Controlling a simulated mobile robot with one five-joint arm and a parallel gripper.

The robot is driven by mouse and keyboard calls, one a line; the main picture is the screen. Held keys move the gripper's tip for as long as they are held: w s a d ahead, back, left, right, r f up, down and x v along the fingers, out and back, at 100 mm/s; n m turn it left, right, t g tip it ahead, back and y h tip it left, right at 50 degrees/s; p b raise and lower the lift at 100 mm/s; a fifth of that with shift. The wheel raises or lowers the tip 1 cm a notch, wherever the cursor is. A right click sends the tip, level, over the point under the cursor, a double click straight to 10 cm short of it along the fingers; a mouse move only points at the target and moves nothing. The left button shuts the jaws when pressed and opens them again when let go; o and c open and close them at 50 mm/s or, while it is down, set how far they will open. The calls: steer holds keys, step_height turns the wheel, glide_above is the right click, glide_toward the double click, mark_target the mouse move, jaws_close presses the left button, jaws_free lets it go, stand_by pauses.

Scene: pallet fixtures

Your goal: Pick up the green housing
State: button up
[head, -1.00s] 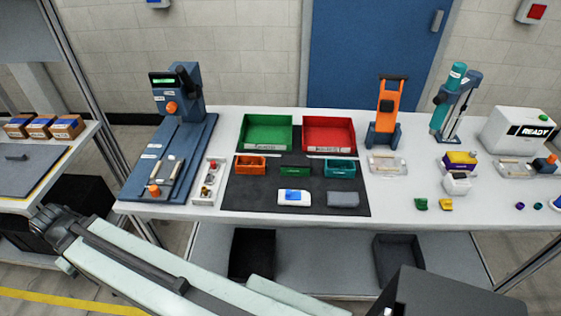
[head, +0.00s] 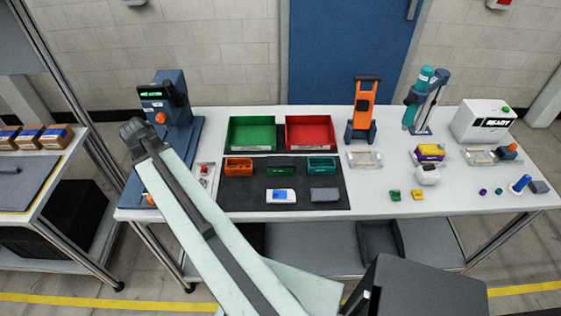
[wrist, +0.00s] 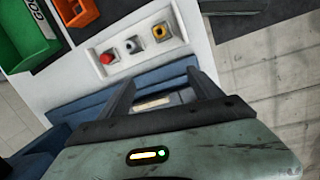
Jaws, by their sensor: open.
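A small green part (head: 395,195), which looks like the green housing, lies on the white table right of the dark mat, beside a small yellow part (head: 418,195). My gripper (wrist: 160,88) is open in the wrist view, its two fingers apart over the blue press fixture (wrist: 95,100). No green part is between the fingers. In the head view my arm covers part of the fixture, and I cannot make out the fingers. The green part is far to the right of my arm and is not seen in the wrist view.
A green tray (head: 252,122) and a red tray (head: 310,121) stand behind the dark mat (head: 255,197). Small orange (head: 238,165), green (head: 280,169) and teal (head: 321,164) bins sit on it. An orange stand (head: 364,108) rises behind. The table front around the green part is fairly clear.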

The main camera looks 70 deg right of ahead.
steer(key=s+d+g, duration=0.2)
steer(key=s+d, duration=1)
steer(key=d, duration=0.2)
steer(key=r+n+g, duration=0.1)
steer(key=n, duration=0.1)
glide_above(279, 160)
steer(key=w+a, duration=0.1)
steer(key=w, duration=0.1)
steer(key=shift+s+r, duration=0.1)
steer(key=shift+r, duration=0.05)
steer(key=b+x, duration=0.2)
steer(key=shift+f+b, duration=0.35)
steer(key=shift+f, duration=0.1)
steer(key=b+x, duration=0.5)
steer(key=shift+f, duration=0.15)
steer(key=c, duration=1.6)
